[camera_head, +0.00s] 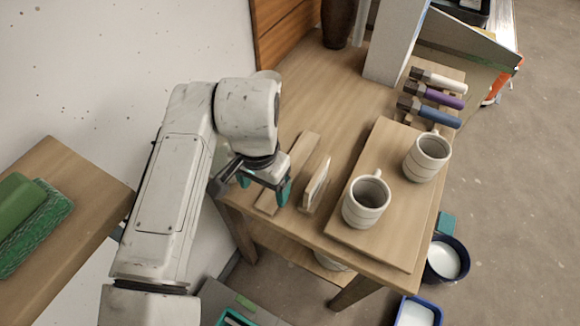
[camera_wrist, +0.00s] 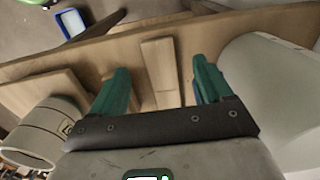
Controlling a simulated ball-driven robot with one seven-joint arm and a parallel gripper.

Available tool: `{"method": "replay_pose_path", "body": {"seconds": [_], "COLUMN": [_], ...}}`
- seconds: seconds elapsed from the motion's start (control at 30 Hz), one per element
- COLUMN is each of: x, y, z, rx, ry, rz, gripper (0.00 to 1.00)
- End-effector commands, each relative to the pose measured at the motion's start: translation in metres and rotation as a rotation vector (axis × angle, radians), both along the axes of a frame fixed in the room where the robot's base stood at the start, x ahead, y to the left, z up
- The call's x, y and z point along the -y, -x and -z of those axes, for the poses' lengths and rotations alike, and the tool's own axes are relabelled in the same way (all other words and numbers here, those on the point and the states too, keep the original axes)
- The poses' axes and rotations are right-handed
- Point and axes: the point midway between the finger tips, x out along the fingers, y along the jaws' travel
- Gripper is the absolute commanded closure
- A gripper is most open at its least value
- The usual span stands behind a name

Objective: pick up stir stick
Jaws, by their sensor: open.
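A flat, pale wooden strip (camera_head: 301,151), which looks like the stir stick, lies on the wooden table near its front left edge. In the wrist view the strip (camera_wrist: 159,60) runs between and beyond my two fingers. My gripper (camera_head: 264,186) is open, with teal fingertips at the near end of the strip. Both fingers show apart in the wrist view (camera_wrist: 160,82), one on each side of the strip. I see nothing clamped between them. The near end of the strip is partly hidden by my gripper in the head view.
A small wooden holder with a pale slab (camera_head: 316,186) stands just right of the strip. Two ribbed mugs, one nearer (camera_head: 366,202) and one farther (camera_head: 427,157), stand on a wooden board (camera_head: 375,245). Several brushes (camera_head: 435,95) sit behind.

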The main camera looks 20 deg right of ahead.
Motion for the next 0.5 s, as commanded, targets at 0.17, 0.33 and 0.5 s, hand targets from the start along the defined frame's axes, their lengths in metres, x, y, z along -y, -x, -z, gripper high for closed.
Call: {"method": "replay_pose_path", "body": {"seconds": [0.17,0.33,0.5], "x": [0.001,0.002,0.002], "y": [0.001,0.001,0.001], "z": [0.016,0.041,0.053], "rx": [-0.004,-0.003,-0.001], "ry": [-0.001,0.000,0.000], "rz": [0.000,0.000,0.001], "gripper": [0.21,0.21,0.21]}}
